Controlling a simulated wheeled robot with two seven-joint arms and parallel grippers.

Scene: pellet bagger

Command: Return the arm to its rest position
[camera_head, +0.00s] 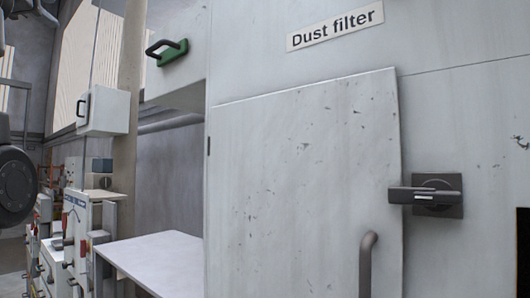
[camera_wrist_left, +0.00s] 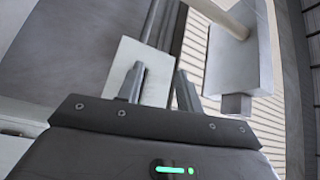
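In the left wrist view, my left gripper (camera_wrist_left: 160,82) has its two fingers apart, with nothing held between them. A pale flat panel shows behind the fingers; I cannot tell whether it is near or far. In the head view, a dark rounded joint of my left arm (camera_head: 15,185) shows at the left edge, and its gripper is out of that picture. My right arm and right gripper are in neither view.
The grey dust filter cabinet (camera_head: 290,190) fills the right, its door closed, with a dark latch (camera_head: 428,196) and handle (camera_head: 367,262). A white table (camera_head: 155,258) stands left of it. A white box (camera_head: 108,110) and green handle (camera_head: 167,50) are above.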

